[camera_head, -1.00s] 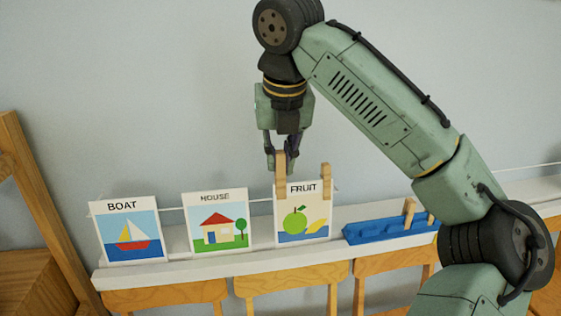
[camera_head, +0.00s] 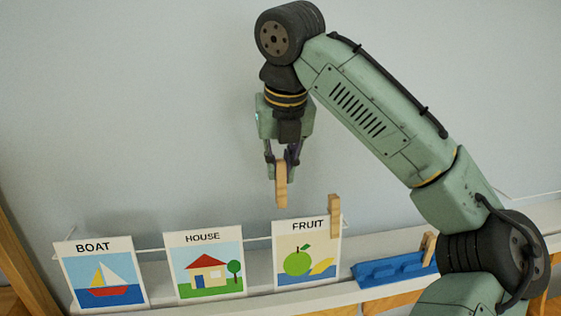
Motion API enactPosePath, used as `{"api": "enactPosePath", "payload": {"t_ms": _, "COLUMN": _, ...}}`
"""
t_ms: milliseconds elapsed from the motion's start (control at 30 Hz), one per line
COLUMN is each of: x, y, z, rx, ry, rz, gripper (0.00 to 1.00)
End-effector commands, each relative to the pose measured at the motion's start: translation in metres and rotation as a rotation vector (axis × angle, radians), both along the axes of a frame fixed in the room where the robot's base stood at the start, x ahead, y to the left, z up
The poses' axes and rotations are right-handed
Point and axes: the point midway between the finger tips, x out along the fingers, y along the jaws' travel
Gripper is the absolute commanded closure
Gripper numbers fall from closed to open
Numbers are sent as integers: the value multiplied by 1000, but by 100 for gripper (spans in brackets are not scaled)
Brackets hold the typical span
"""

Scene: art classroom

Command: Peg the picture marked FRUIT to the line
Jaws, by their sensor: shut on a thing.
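The FRUIT picture (camera_head: 308,252) shows a green apple and a yellow fruit. It is upright at the line (camera_head: 258,239), right of the other pictures. A wooden peg (camera_head: 334,216) sits at its top right corner. My gripper (camera_head: 281,163) is shut on another wooden peg (camera_head: 281,187), held upright above the picture's top left corner. A gap of bare wall shows between this peg's lower end and the picture's top edge.
The BOAT picture (camera_head: 103,274) and HOUSE picture (camera_head: 206,265) stand to the left along the white ledge (camera_head: 260,284). A blue holder (camera_head: 395,269) with a wooden peg (camera_head: 430,247) lies to the right, partly behind my arm.

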Motion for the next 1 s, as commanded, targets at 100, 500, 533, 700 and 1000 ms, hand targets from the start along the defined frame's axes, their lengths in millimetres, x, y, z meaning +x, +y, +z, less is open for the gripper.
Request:
{"api": "enactPosePath", "payload": {"t_ms": 100, "x": 1, "y": 0, "z": -6, "rx": 1, "ry": 0, "rz": 1, "gripper": 100}}
{"api": "enactPosePath", "payload": {"t_ms": 500, "x": 5, "y": 1, "z": -28, "rx": 1, "ry": -1, "rz": -1, "gripper": 100}}
{"api": "enactPosePath", "payload": {"t_ms": 533, "x": 6, "y": 1, "z": -29, "rx": 1, "ry": -1, "rz": -1, "gripper": 100}}
{"api": "enactPosePath", "payload": {"t_ms": 700, "x": 6, "y": 1, "z": -36, "rx": -1, "ry": 0, "rz": -1, "gripper": 100}}
{"api": "enactPosePath", "payload": {"t_ms": 1000, "x": 4, "y": 1, "z": -49, "rx": 1, "ry": -1, "rz": -1, "gripper": 100}}
